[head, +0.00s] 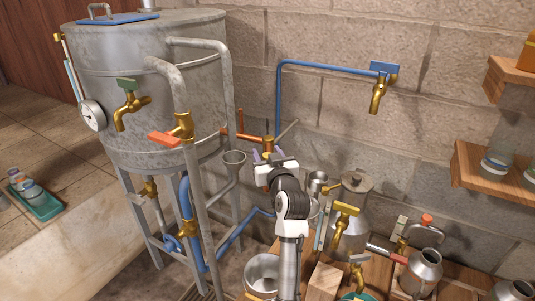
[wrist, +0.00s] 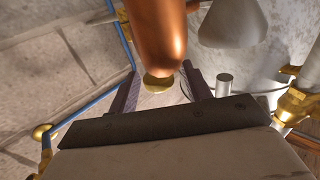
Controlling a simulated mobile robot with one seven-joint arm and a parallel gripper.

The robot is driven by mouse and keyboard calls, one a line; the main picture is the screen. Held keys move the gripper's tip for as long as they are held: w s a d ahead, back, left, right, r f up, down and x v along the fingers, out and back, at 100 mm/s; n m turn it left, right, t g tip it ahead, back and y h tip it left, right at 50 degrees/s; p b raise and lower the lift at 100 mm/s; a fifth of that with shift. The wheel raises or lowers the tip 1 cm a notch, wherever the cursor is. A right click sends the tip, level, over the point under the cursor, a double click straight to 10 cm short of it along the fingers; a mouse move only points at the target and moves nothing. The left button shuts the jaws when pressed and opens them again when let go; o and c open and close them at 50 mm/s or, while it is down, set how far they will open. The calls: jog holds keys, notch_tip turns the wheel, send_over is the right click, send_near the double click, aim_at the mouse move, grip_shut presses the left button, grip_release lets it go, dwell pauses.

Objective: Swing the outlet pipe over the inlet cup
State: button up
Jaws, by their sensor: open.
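In the head view, a copper-coloured pipe (head: 250,137), which looks like the outlet pipe, runs left from a brass fitting just beyond my gripper (head: 268,156). The grey funnel-shaped inlet cup (head: 234,158) stands below and left of it, by the tank. In the wrist view, a thick copper piece (wrist: 160,35) comes down between the two dark fingers of my open gripper (wrist: 161,80), with a round brass part (wrist: 158,83) behind its end. A grey cone (wrist: 233,24), probably the inlet cup, shows at upper right. I cannot tell whether the fingers touch the copper.
The large grey tank (head: 150,60) stands left, with an orange-handled brass valve (head: 183,128) on its front pipe. A blue pipe (head: 325,67) runs along the stone wall. A metal can (head: 350,215) and brass taps crowd the wooden bench right of my arm.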

grip_shut()
